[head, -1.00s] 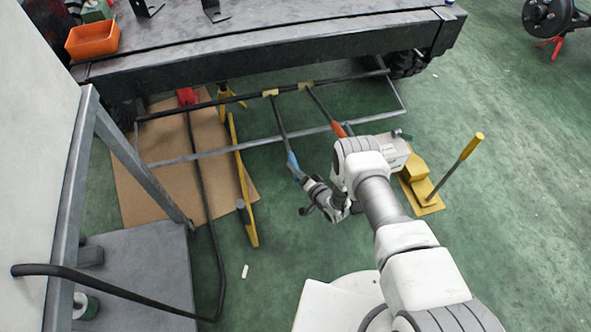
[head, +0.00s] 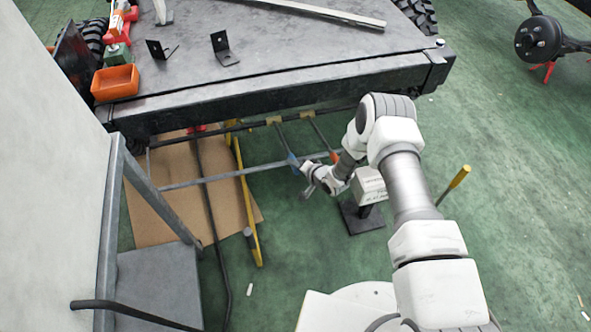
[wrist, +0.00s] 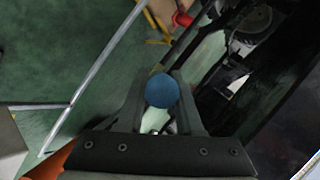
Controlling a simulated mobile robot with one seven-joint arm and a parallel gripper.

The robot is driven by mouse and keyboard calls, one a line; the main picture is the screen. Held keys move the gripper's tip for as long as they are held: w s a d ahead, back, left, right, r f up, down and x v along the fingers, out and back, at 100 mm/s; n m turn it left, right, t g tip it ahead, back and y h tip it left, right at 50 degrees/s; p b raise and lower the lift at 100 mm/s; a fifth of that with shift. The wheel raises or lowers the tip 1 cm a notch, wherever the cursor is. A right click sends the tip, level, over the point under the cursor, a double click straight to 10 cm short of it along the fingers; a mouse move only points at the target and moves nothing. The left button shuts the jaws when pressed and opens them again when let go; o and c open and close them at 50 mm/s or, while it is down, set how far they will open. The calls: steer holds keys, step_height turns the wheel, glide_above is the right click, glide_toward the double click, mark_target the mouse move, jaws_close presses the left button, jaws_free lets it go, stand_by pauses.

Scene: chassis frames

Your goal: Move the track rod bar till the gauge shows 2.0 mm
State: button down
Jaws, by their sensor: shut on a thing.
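A dark track rod bar (head: 240,125) runs under the front edge of the bench-like platform. Two thin bars with yellow tabs hang from it, one with a blue grip (head: 292,160) and one with an orange grip (head: 334,156). My gripper (head: 309,178) is at the lower end of the blue-gripped bar. In the wrist view my gripper (wrist: 160,82) is shut on the round blue end (wrist: 162,91). A white box (head: 370,184), possibly the gauge, stands on a black base right of my gripper, partly behind my arm. I cannot read any value.
The dark platform (head: 280,100) overhangs the bars. A grey rail (head: 215,177) and a yellow bar (head: 247,200) lie left of my gripper. A yellow-tipped lever (head: 455,182) stands to the right.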

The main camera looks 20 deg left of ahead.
steer(key=shift+w+a+r, duration=0.1)
steer(key=shift+w+r, duration=0.1)
steer(key=c, duration=0.7)
jaws_free()
steer(key=shift+o, duration=0.6)
steer(key=shift+s+f, duration=0.1)
steer(key=shift+s, duration=0.05)
steer(key=p+v, duration=0.4)
steer(key=v, duration=1.3)
steer(key=shift+d, duration=0.3)
steer(key=shift+s, duration=0.1)
